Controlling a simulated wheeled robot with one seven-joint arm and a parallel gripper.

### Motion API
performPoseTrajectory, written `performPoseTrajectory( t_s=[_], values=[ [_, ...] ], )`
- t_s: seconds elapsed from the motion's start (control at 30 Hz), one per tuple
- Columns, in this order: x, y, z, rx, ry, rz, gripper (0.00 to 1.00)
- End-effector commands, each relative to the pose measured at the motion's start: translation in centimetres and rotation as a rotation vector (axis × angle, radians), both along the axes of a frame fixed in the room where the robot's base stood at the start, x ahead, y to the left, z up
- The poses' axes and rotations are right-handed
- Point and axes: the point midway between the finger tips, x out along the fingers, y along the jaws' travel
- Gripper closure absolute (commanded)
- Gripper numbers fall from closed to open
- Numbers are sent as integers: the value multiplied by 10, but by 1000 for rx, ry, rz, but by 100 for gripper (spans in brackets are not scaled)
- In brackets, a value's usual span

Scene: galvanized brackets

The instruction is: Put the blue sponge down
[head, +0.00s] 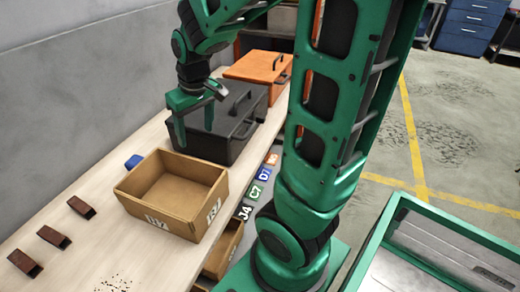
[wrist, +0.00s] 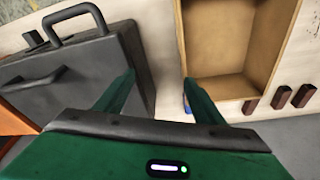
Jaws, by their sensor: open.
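The blue sponge (head: 134,161) lies on the pale wooden bench (head: 115,260), just behind the cardboard-coloured bin and near the wall. A small blue bit of the sponge (wrist: 250,106) also shows at the bin's edge in the wrist view. My gripper (head: 194,128) is open and empty, above the bench between the bin and the black case. Its two green fingers stand wide apart in the wrist view (wrist: 158,78), with nothing between them. The gripper is apart from the sponge, up and to its right in the head view.
An empty tan bin (head: 136,192) stands on the bench. A black case (head: 238,137) and an orange case (head: 255,66) stand farther back. Three dark brown brackets (head: 54,237) lie at the left. Another tan bin (head: 222,252) sits below the bench edge.

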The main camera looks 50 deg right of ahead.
Motion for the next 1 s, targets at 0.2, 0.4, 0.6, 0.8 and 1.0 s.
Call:
performPoseTrajectory(
  t_s=[0.2, 0.4, 0.6, 0.8, 1.0],
  values=[
    [-112, -42, 13, 25, 111, -272, 37],
    [-189, -50, 13, 66, 193, -459, 37],
    [-215, -47, 12, 84, 225, -523, 37],
    [-215, -47, 12, 84, 226, -524, 37],
    [-215, -47, 12, 84, 226, -523, 37]
  ],
)
